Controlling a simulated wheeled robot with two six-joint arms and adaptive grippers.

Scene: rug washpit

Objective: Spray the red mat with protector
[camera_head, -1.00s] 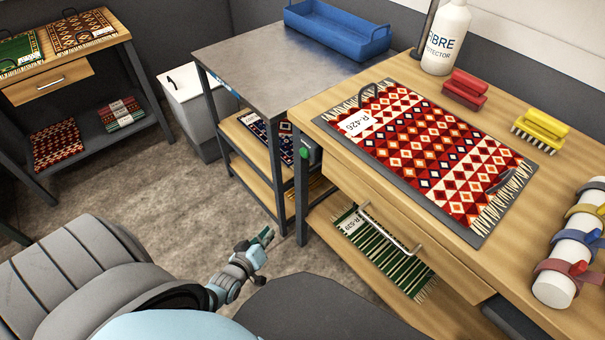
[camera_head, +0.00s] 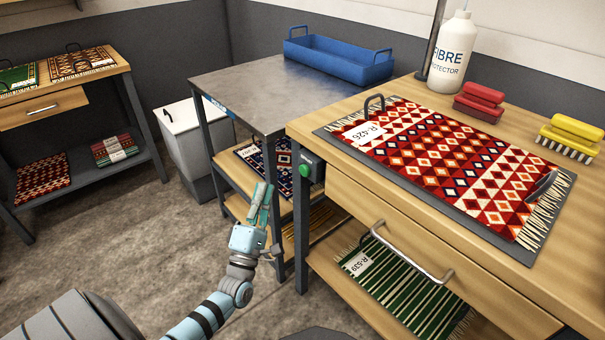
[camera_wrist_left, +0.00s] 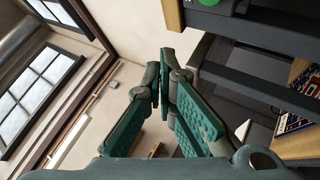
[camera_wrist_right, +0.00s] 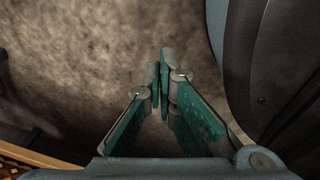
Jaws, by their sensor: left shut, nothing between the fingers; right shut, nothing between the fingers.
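The red mat (camera_head: 455,165), patterned with diamonds and labelled R-426, lies flat on a grey board on the wooden workbench. A white bottle marked FIBRE PROTECTOR (camera_head: 449,56) stands upright at the back of that bench, behind the mat. My left gripper (camera_head: 262,197) is shut and empty, raised in front of the metal table's legs, left of the bench and apart from mat and bottle. Its shut fingers also show in the left wrist view (camera_wrist_left: 163,70). My right gripper (camera_wrist_right: 163,70) is shut and empty above the floor; it is outside the head view.
A red brush (camera_head: 479,101) and a yellow brush (camera_head: 570,137) sit behind the mat. A blue tray (camera_head: 338,58) stands on the metal table (camera_head: 262,95). A drawer handle (camera_head: 411,252) sticks out at the bench front. A green mat (camera_head: 400,290) lies on its lower shelf.

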